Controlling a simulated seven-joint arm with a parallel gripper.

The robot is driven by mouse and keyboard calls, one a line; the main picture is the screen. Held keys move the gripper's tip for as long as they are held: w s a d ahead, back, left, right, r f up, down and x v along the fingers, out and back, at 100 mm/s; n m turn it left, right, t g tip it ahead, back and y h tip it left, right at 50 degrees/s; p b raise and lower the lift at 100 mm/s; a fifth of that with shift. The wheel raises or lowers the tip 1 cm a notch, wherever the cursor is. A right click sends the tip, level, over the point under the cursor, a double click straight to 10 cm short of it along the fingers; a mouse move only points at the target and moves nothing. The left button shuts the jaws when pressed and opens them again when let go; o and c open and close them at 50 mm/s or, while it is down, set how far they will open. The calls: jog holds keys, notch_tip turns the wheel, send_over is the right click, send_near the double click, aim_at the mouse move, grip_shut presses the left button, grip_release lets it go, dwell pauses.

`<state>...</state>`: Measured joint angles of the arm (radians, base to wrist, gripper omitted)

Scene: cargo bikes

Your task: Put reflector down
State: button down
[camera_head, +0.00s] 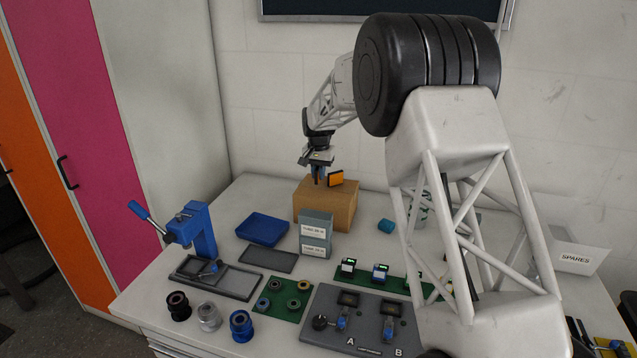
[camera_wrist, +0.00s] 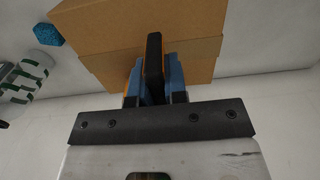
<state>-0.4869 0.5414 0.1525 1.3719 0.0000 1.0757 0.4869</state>
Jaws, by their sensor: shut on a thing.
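My gripper (camera_head: 319,177) is shut on an orange reflector (camera_head: 336,179) with a dark edge, over the brown cardboard box (camera_head: 325,212) at the back of the table. In the wrist view the reflector (camera_wrist: 154,68) shows as a dark upright strip between my blue fingers (camera_wrist: 154,84), with a little orange at its side. The box (camera_wrist: 110,35) fills the area behind it in that view. I cannot tell whether the reflector touches the box top.
A blue tray (camera_head: 262,229) and a blue press (camera_head: 196,232) are to the left. A blue block (camera_head: 386,226) and a white SPARES bin (camera_head: 575,252) are to the right. A fixture plate marked A and B (camera_head: 361,335) lies in front.

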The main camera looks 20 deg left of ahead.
aim_at(318, 182)
jog(key=shift+f, duration=1.75)
jog(key=shift+f, duration=0.1)
jog(key=c, duration=1.1)
grip_release()
jog(key=shift+c, duration=0.2)
notch_tip(318, 182, up, 12)
jog(key=shift+r, duration=0.15)
